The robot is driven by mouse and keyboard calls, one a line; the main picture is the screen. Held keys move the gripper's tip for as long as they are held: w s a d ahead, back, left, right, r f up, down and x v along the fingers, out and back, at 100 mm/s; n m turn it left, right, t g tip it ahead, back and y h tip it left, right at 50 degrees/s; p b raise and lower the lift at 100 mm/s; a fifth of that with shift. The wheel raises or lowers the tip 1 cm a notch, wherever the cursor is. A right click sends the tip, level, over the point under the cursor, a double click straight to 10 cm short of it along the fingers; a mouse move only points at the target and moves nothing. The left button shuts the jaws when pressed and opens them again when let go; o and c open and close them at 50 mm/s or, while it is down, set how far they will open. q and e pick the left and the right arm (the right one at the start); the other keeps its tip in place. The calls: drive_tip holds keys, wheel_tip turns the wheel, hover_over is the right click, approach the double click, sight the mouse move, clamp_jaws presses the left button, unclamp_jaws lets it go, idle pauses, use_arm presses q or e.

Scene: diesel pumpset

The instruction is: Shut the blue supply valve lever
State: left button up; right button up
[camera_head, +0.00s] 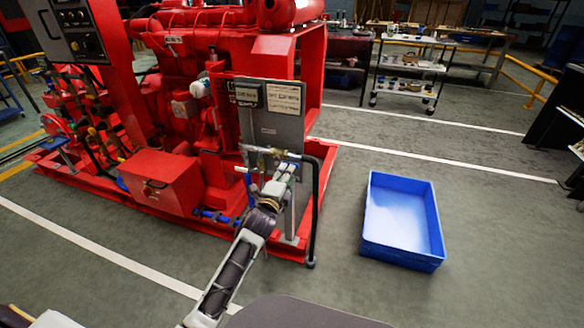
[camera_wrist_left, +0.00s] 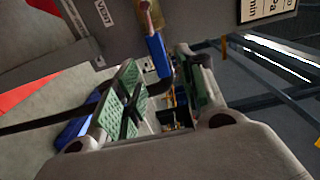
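A grey panel (camera_head: 270,118) with a small plate that seems to read SUPPLY stands before the red pumpset, with brass and pipe fittings (camera_head: 268,153) below its plates. My left gripper (camera_head: 284,174) is at these fittings, its fingertips small and partly hidden in the head view. In the left wrist view, my left gripper (camera_wrist_left: 157,78) has its green-padded fingers apart. A blue lever sleeve (camera_wrist_left: 157,54) with a metal end lies between the fingertips; I see no clear grip on it. A VENT label (camera_wrist_left: 103,13) shows beside it. My right gripper is not in view.
A dark hose or pipe (camera_head: 315,210) runs down just right of the gripper. A red box (camera_head: 160,180) and other blue-handled fittings (camera_head: 212,215) are to its left. An open blue crate (camera_head: 375,235) is on the floor at right, with clear floor around it.

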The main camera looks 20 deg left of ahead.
use_arm(q)
drive_tip(key=w+b, duration=0.1)
drive_tip(key=w, duration=0.5)
drive_tip(key=shift+w+d+b, duration=0.1)
drive_tip(key=shift+b, duration=0.25)
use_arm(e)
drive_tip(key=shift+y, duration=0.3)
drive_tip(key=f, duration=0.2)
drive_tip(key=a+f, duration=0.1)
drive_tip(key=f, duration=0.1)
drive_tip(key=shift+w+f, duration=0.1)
use_arm(q)
clamp_jaws()
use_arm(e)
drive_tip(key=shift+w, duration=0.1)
